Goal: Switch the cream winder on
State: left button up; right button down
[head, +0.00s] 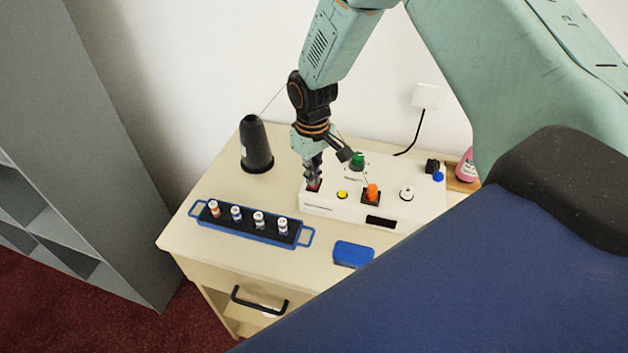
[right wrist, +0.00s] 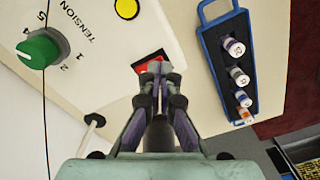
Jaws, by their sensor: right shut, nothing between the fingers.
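The cream winder (head: 320,200) is a low box at the back of the counter. Its top carries a green dial (head: 357,160), a yellow button (head: 342,195), an orange part (head: 371,192) and a white knob (head: 406,193). My right gripper (head: 314,183) points down at the box's left end. In the right wrist view the shut, empty fingertips (right wrist: 158,70) lie over a red rocker switch (right wrist: 148,62) in a black frame and hide part of it. I cannot tell whether they touch it. The dial (right wrist: 40,48) reads "TENSION". My left gripper is out of view.
A black cone (head: 256,148) stands behind left, with a thin thread above it. A blue tray (head: 250,234) of several small spools lies in front, also in the wrist view (right wrist: 238,15). A blue block (head: 353,254) sits near the front edge. A pink bottle (head: 466,165) stands right.

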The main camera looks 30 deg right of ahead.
jog(key=shift+f, duration=0.45)
dwell(0.3)
jog(key=shift+r+p, duration=0.75)
jog(key=shift+r, duration=0.25)
notch_tip(320, 180, up, 2)
jog(key=shift+r+p, duration=0.25)
jog(key=shift+p, duration=0.8)
jog(key=shift+r+p, duration=1.3)
jog(key=shift+r, duration=0.05)
jog(key=shift+f, duration=0.15)
